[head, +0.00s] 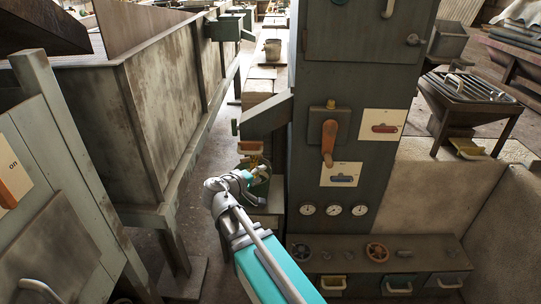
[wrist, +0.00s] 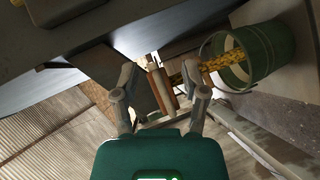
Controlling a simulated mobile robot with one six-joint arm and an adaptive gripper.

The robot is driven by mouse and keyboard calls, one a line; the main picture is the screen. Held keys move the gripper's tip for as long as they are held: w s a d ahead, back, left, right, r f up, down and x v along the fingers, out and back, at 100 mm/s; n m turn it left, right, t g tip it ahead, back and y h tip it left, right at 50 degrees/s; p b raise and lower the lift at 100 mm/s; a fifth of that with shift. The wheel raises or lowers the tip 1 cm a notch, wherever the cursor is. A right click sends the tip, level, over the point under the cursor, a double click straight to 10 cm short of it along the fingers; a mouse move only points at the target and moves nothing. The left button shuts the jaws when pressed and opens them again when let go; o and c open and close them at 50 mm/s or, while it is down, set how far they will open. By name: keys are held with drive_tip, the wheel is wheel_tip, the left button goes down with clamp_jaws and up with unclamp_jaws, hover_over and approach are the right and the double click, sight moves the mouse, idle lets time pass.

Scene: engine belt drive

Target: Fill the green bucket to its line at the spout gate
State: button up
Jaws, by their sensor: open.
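The green bucket (wrist: 268,50) shows in the wrist view at the upper right, its mouth facing the gate. A yellow stream (wrist: 215,63) runs from beside the gate into the bucket. The fill level and the line cannot be made out. The orange-brown gate handle (wrist: 163,86) stands between the fingers of my gripper (wrist: 160,78). My gripper is open, and whether a finger touches the handle I cannot tell. In the head view my gripper (head: 249,178) is below the grey spout (head: 266,114), in front of the green bucket (head: 262,187) and partly hiding it.
The dark cabinet (head: 350,100) with levers and gauges stands right of the spout, with a valve bench (head: 375,255) below. A long metal trough (head: 165,110) stands to the left. A pale bucket (head: 272,49) is far back. A narrow floor lane runs between trough and spout.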

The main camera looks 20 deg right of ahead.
drive_tip(key=s+r+m+g+y+p, duration=0.4)
drive_tip(key=s+r+g+y+p, duration=0.4)
drive_tip(key=p, duration=1.9)
drive_tip(key=s+r+y, duration=0.4)
drive_tip(key=s+r, duration=0.1)
drive_tip(key=r, duration=0.1)
drive_tip(key=shift+s+r+m, duration=0.3)
drive_tip(key=shift+s+m, duration=0.05)
drive_tip(key=shift+m, duration=0.05)
drive_tip(key=shift+c, duration=0.2)
drive_tip(key=shift+w+f, duration=0.1)
drive_tip(key=shift+w, duration=0.1)
drive_tip(key=c, duration=0.4)
drive_tip(key=shift+w, duration=0.25)
drive_tip(key=shift+c, duration=1.2)
drive_tip(key=w+f+n+b, duration=0.1)
drive_tip(key=w+f+b, duration=0.1)
drive_tip(key=w, duration=0.5)
drive_tip(key=w+f+b, duration=0.2)
drive_tip(key=w, duration=0.6)
drive_tip(key=w+a+f+n+b, duration=0.1)
drive_tip(key=w+f+b, duration=0.1)
drive_tip(key=w, duration=0.5)
drive_tip(key=shift+w+a+f+n+g, duration=0.1)
drive_tip(key=shift+w+n+g, duration=0.2)
clamp_jaws()
